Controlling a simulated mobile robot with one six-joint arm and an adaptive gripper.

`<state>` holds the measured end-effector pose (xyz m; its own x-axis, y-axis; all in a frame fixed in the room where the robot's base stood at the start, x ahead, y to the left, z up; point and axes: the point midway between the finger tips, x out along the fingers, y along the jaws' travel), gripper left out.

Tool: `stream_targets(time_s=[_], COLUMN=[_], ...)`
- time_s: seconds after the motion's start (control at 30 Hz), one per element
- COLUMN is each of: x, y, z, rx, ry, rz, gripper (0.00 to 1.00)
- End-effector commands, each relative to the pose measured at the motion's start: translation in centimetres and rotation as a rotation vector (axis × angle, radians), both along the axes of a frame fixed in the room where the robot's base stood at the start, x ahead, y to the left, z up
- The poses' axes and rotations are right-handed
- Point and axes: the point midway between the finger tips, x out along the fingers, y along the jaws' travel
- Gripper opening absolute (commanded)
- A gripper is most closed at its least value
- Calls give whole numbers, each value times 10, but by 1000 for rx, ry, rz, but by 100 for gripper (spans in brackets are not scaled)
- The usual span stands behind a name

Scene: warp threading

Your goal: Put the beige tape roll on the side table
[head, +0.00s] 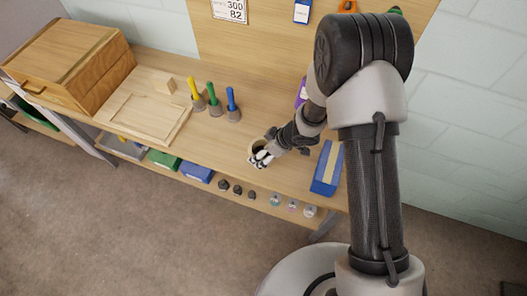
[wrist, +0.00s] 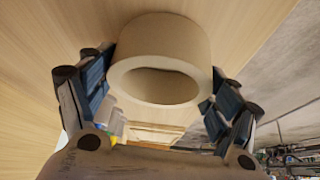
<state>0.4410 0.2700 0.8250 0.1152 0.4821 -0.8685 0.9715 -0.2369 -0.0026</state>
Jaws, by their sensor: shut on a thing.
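The beige tape roll (wrist: 163,52) is held between the two fingers of my gripper (wrist: 163,70) in the wrist view. Its open ring faces the camera, and the fingers press on its left and right sides. I cannot tell whether the roll touches the bench top.
The workbench (head: 215,150) carries a wooden box (head: 75,65), a wooden tray (head: 140,118), and yellow, green and blue handled tools (head: 213,97) behind my gripper. A blue-and-tan box (head: 327,168) stands to its right. A lower shelf holds bins and small items. Floor in front is clear.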

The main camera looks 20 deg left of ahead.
Motion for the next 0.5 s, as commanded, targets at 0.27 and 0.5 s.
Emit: stream_targets(time_s=[0.27,0.5], x=[1,1], y=[0,0], z=[0,-3], rx=[2,1], ry=[-2,-2], rz=[0,0], gripper=[55,91])
